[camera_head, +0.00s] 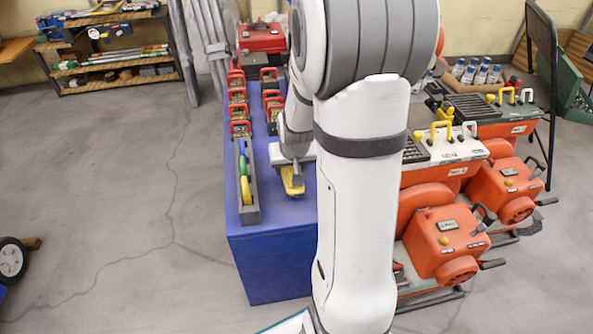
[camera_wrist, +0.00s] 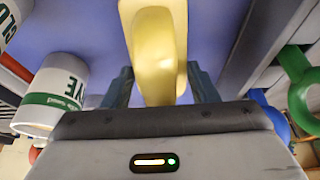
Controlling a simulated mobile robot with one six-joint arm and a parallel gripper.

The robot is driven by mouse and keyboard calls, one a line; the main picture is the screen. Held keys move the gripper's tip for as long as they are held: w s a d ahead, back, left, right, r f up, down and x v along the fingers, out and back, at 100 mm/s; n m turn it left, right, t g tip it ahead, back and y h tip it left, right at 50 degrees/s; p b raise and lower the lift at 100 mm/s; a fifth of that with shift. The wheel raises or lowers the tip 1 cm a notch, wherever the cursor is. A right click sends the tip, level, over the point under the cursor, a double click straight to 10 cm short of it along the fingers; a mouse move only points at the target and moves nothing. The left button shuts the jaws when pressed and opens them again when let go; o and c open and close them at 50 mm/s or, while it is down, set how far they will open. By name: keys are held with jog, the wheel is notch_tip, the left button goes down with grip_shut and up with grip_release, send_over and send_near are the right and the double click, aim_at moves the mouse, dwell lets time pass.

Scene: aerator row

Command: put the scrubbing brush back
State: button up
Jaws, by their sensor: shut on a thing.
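My gripper (camera_head: 292,180) is over the blue table (camera_head: 270,268), near its front end. It is shut on a yellow thing (camera_wrist: 155,50), which I take to be the scrubbing brush; its rounded yellow handle lies between the jaws in the wrist view, and its lower part is not clear. A long grey rack (camera_head: 251,216) stands on the table to the left of my gripper. It holds blue (camera_head: 243,148), green (camera_head: 244,168) and yellow (camera_head: 246,190) handles in a row. I cannot tell whether the held thing touches the table.
White tubs with green lettering (camera_wrist: 55,92) stand close to my gripper in the wrist view. Several red-handled items (camera_head: 238,110) stand in rows farther back on the table. Orange machines (camera_head: 442,240) are at right. Open floor (camera_head: 130,190) lies left.

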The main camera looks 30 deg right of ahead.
jog(key=shift+f, duration=0.4)
jog(key=shift+f, duration=0.25)
jog(key=o, duration=1)
jog(key=shift+r, duration=0.1)
